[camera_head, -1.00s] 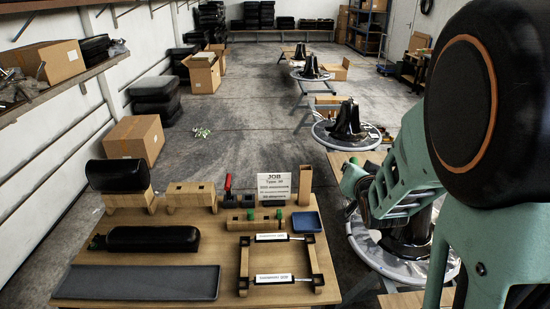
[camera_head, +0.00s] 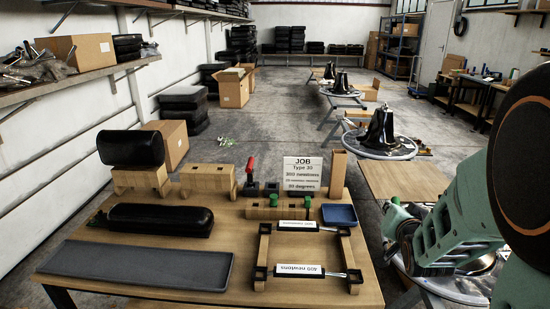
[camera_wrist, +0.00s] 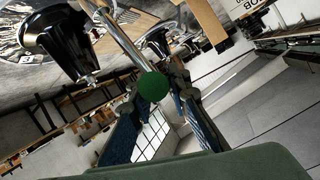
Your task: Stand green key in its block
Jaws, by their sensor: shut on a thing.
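In the wrist view, the green key (camera_wrist: 153,88) shows as a round green end with a pale metal shaft running up and left. My gripper (camera_wrist: 160,100) is shut on it, with blue-padded fingers on either side. In the head view my arm is at the right, beyond the table's right edge, and my fingertips are not clear there. A small dark block (camera_head: 271,188) stands left of the job sign. Another dark block with a red-handled key (camera_head: 250,168) upright in it stands just left of that. I cannot tell for certain which block is the green key's.
The wooden table (camera_head: 210,255) carries a job sign (camera_head: 303,174), a blue tray (camera_head: 339,215), a wooden block with green pieces (camera_head: 262,211), a frame with two labelled struts (camera_head: 300,271), a black pad (camera_head: 155,219) and a dark grey tray (camera_head: 135,268).

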